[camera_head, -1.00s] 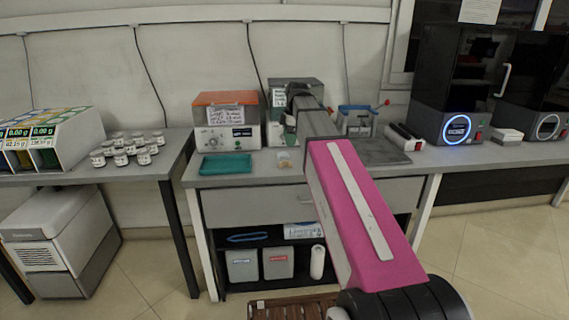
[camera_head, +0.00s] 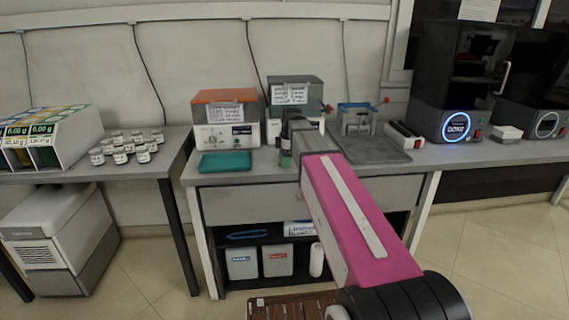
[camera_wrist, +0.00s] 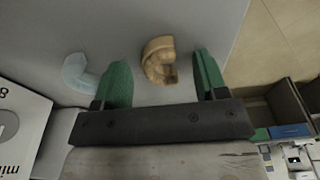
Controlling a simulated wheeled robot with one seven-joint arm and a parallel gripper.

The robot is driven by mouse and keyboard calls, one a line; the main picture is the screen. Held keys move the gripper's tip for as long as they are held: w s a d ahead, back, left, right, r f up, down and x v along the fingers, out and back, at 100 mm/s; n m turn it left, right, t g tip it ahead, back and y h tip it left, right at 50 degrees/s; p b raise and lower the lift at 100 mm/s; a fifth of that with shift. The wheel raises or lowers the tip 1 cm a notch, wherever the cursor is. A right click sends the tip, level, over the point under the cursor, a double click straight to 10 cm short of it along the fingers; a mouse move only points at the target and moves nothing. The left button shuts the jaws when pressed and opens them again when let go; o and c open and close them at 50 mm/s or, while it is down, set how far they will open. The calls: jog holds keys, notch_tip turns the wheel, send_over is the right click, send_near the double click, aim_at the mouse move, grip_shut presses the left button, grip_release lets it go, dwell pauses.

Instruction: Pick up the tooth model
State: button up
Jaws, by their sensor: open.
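The tooth model (camera_wrist: 158,60) is a tan, curved, arch-shaped piece lying on the grey bench top (camera_head: 240,177). In the wrist view it sits between the two green fingertips of my gripper (camera_wrist: 163,75), with a gap on each side. My gripper is open and empty. In the head view my gripper (camera_head: 285,158) is low over the bench in front of the machines, and the tooth model is not visible there. A pale blue curved piece (camera_wrist: 76,73) lies just left of the left finger in the wrist view.
An orange-topped machine (camera_head: 225,118) and a grey-topped one (camera_head: 296,92) stand behind my gripper. A teal cloth (camera_head: 224,163) lies to the left, a dark mat (camera_head: 372,150) to the right. Several small jars (camera_head: 122,148) stand on the left table.

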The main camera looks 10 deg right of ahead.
jog(key=c, duration=1)
jog(key=shift+r, duration=0.15)
